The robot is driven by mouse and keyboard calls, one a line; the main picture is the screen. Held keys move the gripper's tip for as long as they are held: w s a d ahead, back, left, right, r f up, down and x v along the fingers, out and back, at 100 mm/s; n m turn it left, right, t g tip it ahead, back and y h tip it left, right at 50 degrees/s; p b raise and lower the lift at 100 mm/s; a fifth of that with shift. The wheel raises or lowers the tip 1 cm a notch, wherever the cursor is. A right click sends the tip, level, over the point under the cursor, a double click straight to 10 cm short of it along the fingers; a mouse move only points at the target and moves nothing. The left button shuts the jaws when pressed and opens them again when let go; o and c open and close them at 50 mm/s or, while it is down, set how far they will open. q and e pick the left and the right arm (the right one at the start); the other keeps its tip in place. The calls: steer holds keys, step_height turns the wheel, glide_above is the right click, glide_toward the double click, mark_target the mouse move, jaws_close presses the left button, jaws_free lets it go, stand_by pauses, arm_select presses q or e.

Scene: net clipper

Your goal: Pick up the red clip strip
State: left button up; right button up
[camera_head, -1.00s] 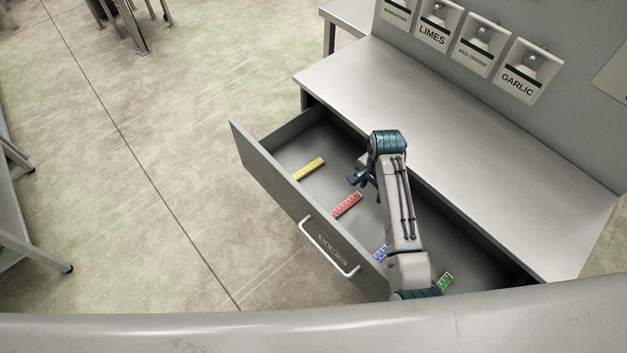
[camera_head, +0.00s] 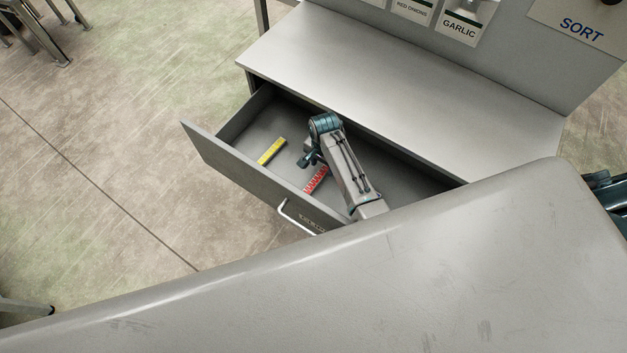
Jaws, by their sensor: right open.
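The red clip strip (camera_head: 315,181) lies on the floor of the open drawer (camera_head: 228,164), towards its front panel. My right gripper (camera_head: 309,159) is open and empty, just above and left of the strip's far end in the picture. A small part of the strip is close to the fingers; I cannot tell whether they touch it. My right arm reaches over the drawer from the lower right and covers the drawer's middle. My left gripper does not show.
A yellow clip strip (camera_head: 271,151) lies to the left in the drawer. A grey worktop (camera_head: 400,85) overhangs the drawer's back. The drawer's front panel and handle (camera_head: 287,213) stand close by. The drawer's right part is hidden.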

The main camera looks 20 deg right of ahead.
steer(key=shift+f, duration=1.2)
jaws_close()
steer(key=shift+r, duration=0.1)
